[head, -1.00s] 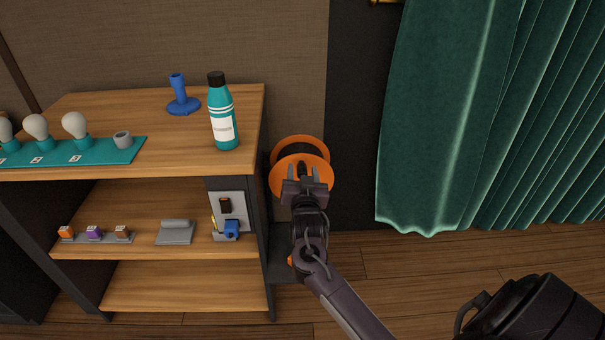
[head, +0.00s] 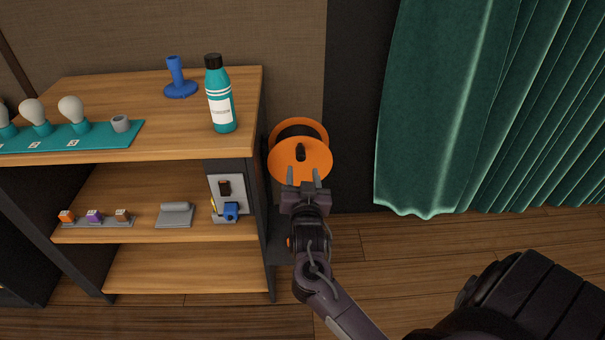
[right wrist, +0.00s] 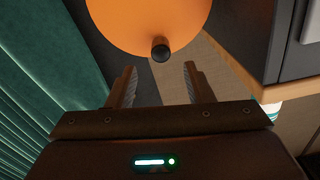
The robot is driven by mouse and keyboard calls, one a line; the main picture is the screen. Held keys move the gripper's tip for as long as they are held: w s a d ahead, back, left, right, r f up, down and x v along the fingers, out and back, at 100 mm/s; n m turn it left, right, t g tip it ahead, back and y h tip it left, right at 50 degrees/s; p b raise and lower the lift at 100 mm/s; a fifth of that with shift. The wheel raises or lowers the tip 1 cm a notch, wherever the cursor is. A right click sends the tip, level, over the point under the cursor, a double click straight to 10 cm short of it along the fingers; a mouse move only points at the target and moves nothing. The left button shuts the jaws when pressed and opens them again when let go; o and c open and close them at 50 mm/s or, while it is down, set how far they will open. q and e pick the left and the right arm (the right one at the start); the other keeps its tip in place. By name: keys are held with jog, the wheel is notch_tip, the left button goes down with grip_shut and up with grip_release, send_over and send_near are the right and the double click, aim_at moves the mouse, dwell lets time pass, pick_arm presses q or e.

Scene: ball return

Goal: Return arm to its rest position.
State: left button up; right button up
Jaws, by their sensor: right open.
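My right gripper (head: 304,184) is open and empty, just in front of and below an orange disc (head: 287,163) with a black knob (head: 300,152). In the right wrist view the open fingers (right wrist: 158,84) stand apart with nothing between them. There the orange disc (right wrist: 135,18) and its black knob (right wrist: 160,49) lie beyond the fingertips. A visible gap separates the fingers from the knob. A second orange ring shows behind the disc in the head view. My left gripper is not in view.
A wooden shelf unit (head: 200,149) stands left of the gripper. On top are a teal bottle (head: 221,100), a blue stand (head: 178,82) and a teal bulb holder (head: 75,134). A green curtain (head: 455,110) hangs at the right. The wooden floor (head: 410,250) between is clear.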

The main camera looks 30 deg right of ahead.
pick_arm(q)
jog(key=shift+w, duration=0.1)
pick_arm(e)
jog(key=s+a+f+n+g+y, duration=0.2)
jog(key=s+a+f+y, duration=0.15)
jog(key=f, duration=0.65)
jog(key=s+a+f+n+g+y, duration=0.2)
jog(key=s+a+f+n+g, duration=0.15)
jog(key=f, duration=0.55)
jog(key=s+a+f+n+g+y, duration=0.2)
jog(key=s+a+f, duration=0.15)
jog(key=f, duration=0.65)
jog(key=s+a+f+n+g+y+p, duration=0.1)
jog(key=s+a+f+n+g, duration=0.15)
jog(key=s+f, duration=0.6)
jog(key=s+a+f+n+g+y, duration=0.15)
jog(key=s+f+g, duration=0.3)
jog(key=s, duration=0.65)
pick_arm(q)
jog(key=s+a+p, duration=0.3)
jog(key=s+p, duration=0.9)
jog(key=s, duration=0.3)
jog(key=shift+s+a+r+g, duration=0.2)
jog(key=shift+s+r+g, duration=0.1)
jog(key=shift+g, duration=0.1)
pick_arm(e)
jog(key=s+d, duration=0.3)
jog(key=s, duration=1.1)
jog(key=shift+m+h, duration=0.4)
jog(key=shift+m, duration=0.05)
